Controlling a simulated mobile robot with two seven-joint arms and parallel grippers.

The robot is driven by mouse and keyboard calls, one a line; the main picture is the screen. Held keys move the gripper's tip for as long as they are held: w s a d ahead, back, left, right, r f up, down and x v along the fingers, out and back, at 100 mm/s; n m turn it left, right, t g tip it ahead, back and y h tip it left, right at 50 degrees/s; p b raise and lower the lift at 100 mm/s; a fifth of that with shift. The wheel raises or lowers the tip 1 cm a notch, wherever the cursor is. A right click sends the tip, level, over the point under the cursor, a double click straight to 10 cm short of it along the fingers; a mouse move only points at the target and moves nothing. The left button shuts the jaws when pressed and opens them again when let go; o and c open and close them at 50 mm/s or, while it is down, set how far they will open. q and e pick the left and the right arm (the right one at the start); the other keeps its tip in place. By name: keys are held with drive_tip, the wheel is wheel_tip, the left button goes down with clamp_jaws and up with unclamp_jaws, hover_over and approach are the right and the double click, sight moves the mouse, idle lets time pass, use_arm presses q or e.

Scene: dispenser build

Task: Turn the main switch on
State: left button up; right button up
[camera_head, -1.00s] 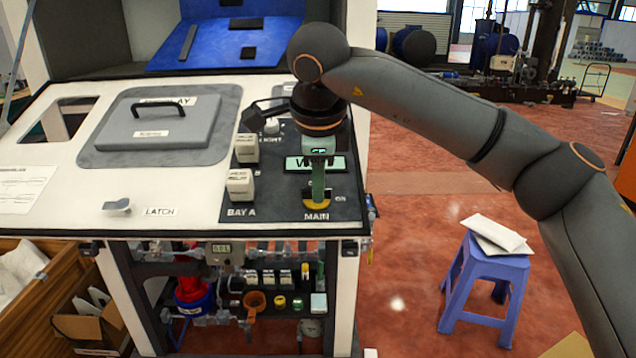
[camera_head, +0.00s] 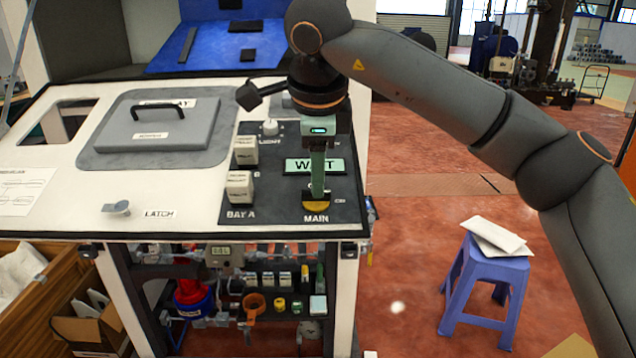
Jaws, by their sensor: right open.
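The main switch (camera_head: 317,205) is a yellow rotary base on the dark control panel (camera_head: 268,211), above the label MAIN. My right gripper (camera_head: 318,188) points down over it from my right arm, with green fingers reaching to the switch. The fingers hide the switch's upper part, and I cannot tell whether they touch it. The right gripper is open. A green display (camera_head: 332,166) reading WAIT lies just behind the fingers and is partly covered by them. My left gripper is not in view.
White block switches (camera_head: 240,187) stand left of the main switch, with a small knob (camera_head: 270,127) behind. A lid with a black handle (camera_head: 158,112) and a latch (camera_head: 117,208) are further left. A blue stool (camera_head: 487,285) stands on the floor at right.

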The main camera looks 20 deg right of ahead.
drive_tip(key=v, duration=0.9)
drive_tip(key=shift+p, duration=0.35)
